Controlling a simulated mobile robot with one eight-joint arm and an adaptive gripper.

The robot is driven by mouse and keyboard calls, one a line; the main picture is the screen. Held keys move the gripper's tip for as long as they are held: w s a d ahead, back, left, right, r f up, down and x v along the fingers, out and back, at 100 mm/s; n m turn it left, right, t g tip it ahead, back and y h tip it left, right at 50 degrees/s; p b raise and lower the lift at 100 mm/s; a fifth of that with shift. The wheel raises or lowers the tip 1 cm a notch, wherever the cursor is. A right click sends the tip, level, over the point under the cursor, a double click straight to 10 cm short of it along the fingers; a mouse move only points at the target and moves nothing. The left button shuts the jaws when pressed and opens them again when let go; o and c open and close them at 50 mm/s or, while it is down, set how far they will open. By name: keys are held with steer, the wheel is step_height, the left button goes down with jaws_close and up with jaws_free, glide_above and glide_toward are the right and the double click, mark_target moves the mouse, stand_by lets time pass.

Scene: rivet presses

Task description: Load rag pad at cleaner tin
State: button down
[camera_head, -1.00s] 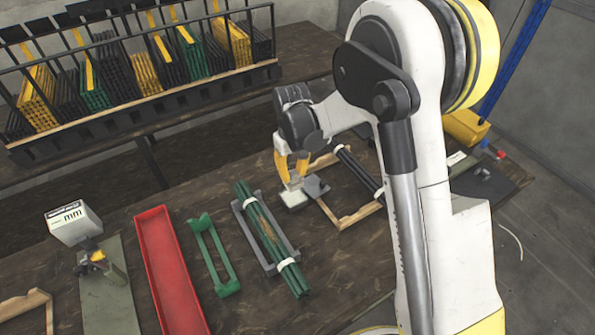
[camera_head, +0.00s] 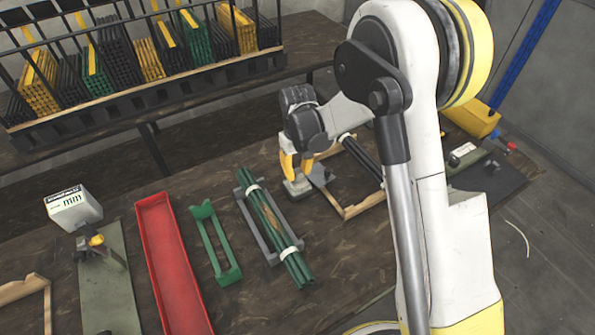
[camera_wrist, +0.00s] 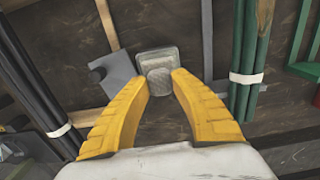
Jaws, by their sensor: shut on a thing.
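My gripper (camera_head: 297,177) has its yellow fingers pointing down at the cleaner tin (camera_head: 299,188), a small pale grey square on the bench. In the wrist view the fingertips (camera_wrist: 164,82) are closed on a small pale pad, the rag pad (camera_wrist: 160,84). The pad lies over the near part of the square tin (camera_wrist: 156,60). I cannot tell whether the pad touches the tin or hangs just above it. The fingers hide most of the pad in the head view.
A grey notched block (camera_wrist: 117,77) stands close beside the tin. A wooden frame (camera_head: 350,210) and dark rods are to the right. A tied green rod bundle (camera_head: 268,222) lies left in a grey cradle. Further left are a green holder (camera_head: 211,240) and red tray (camera_head: 170,265).

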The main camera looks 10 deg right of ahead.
mark_target(298, 171)
steer(key=shift+f+b, duration=0.55)
stand_by(1.8)
steer(key=shift+r, duration=0.1)
steer(key=shift+r+p, duration=2.1)
steer(key=shift+r, duration=1.35)
